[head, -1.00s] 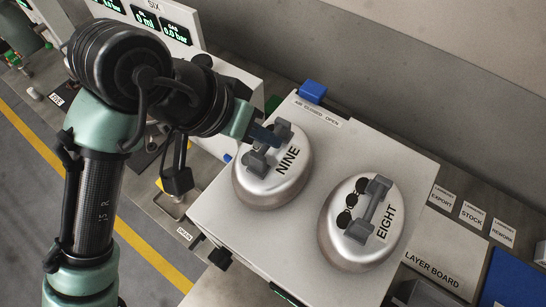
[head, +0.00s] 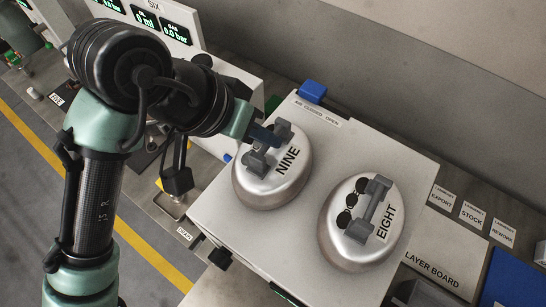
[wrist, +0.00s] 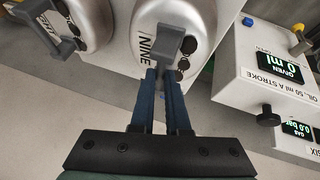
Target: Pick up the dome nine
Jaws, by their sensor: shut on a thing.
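The dome nine (head: 272,183) is a silver rounded dome labelled NINE, with a grey bar handle across its top. It sits on the white-topped bench in the head view, and shows at the top middle of the wrist view (wrist: 146,22). My gripper (head: 263,138) is over the dome, its blue fingers at the handle. In the wrist view the fingers (wrist: 159,82) are shut on the handle (wrist: 167,40). Part of the handle is hidden by the fingers in the head view. The dome looks level on the bench top.
A like dome labelled EIGHT (head: 345,256) stands close by to the right. The white bench top (head: 342,138) has a blue block (head: 312,92) at its back corner. A white panel with displays (head: 175,33) stands behind my arm. The layer board (head: 440,250) lies at the right.

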